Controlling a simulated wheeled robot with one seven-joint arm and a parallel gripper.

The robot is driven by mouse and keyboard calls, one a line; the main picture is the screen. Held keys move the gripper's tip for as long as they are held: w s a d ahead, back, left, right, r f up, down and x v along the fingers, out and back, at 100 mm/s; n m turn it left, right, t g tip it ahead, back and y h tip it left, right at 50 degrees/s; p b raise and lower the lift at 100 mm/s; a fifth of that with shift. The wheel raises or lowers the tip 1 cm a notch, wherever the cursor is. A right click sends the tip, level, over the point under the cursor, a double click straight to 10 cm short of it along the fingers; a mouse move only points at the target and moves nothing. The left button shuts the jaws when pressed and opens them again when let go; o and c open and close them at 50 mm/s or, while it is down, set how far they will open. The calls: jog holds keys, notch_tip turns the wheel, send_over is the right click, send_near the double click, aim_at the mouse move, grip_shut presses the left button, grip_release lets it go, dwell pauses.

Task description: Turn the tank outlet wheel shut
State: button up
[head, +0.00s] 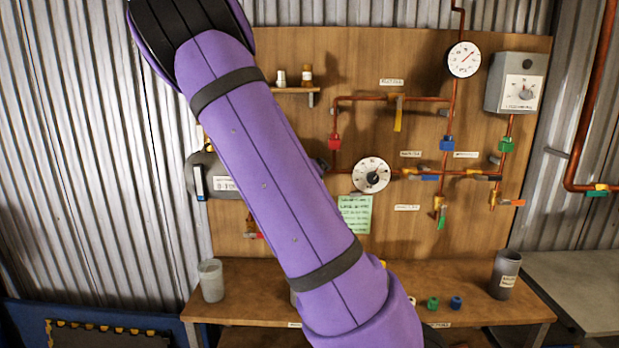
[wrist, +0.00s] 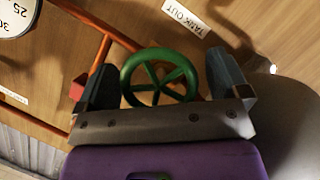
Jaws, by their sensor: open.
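The tank outlet wheel is a green spoked handwheel (wrist: 160,77) in the wrist view, below the label TANK OUT (wrist: 186,17). My gripper (wrist: 158,82) is open, with one dark finger to the left of the wheel and one to the right. The wheel shows between the fingers, and its lower rim is partly hidden by the gripper's grey body. I cannot tell whether either finger touches the rim. In the head view my purple arm covers the middle of the board, and neither the wheel nor my gripper can be made out there.
A wooden board (head: 440,60) carries copper pipes, gauges and several coloured valves. A copper pipe (wrist: 103,55) runs close to the left finger. A bench (head: 240,305) below holds a grey cup (head: 210,280) at left and a dark cup (head: 505,273) at right.

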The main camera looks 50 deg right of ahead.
jog(key=v, duration=1)
jog(key=shift+a, duration=0.3)
jog(key=shift+s+r, duration=0.1)
jog(key=shift+s, duration=0.1)
jog(key=shift+w, duration=0.1)
